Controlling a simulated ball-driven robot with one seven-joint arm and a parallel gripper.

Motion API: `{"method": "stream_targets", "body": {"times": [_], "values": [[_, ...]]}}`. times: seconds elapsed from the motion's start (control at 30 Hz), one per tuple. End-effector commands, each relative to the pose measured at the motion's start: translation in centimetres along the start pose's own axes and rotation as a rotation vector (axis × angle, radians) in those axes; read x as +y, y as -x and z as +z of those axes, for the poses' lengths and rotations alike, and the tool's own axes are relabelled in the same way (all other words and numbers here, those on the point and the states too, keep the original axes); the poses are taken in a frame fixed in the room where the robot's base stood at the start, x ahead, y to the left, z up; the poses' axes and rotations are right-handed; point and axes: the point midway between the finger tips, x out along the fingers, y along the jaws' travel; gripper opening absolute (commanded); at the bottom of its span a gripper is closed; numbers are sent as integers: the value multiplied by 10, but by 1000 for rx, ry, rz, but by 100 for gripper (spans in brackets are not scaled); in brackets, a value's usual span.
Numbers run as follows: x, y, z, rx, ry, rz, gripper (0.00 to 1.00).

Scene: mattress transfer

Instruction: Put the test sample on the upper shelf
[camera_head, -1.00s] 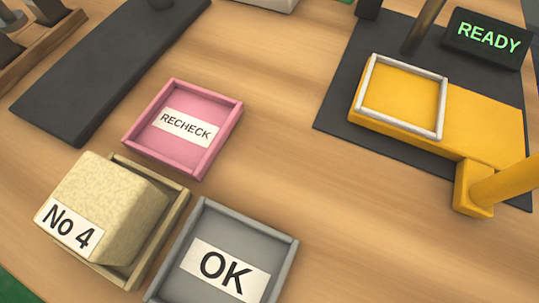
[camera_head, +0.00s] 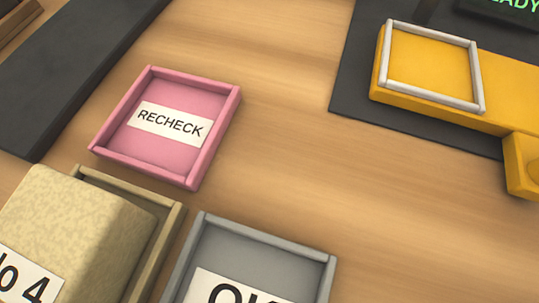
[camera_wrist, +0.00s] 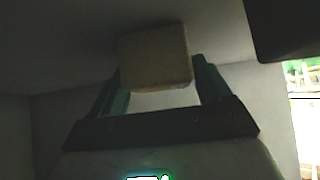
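In the wrist view, my gripper (camera_wrist: 157,85) has teal fingers on a dark crossbar. They close on both sides of a small beige block (camera_wrist: 155,58), apparently the test sample, held at the fingertips. The view is dim and no label shows on the block. My gripper is not in the head view. Pale grey surfaces surround the block, but I cannot tell whether one is the upper shelf. In the head view, a larger-looking beige block (camera_head: 75,235) marked "No 4", partly cut off, sits tilted in a tan tray (camera_head: 160,245).
A pink RECHECK tray (camera_head: 165,165) and a grey OK tray (camera_head: 195,265) are empty. A yellow platform with a pale-rimmed empty square (camera_head: 430,65) stands on a dark mat (camera_head: 360,90). Bare wooden table lies between. A dark overhang (camera_wrist: 290,25) shows at the wrist view's upper right.

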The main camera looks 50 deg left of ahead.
Motion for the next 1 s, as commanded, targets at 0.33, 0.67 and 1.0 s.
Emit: {"method": "stream_targets", "body": {"times": [0.33, 0.67, 1.0], "values": [[0, 0, 0, 0, 0, 0, 93], [1, 38, -5, 1, -2, 3, 93], [0, 75, -3, 0, 0, 1, 93]]}}
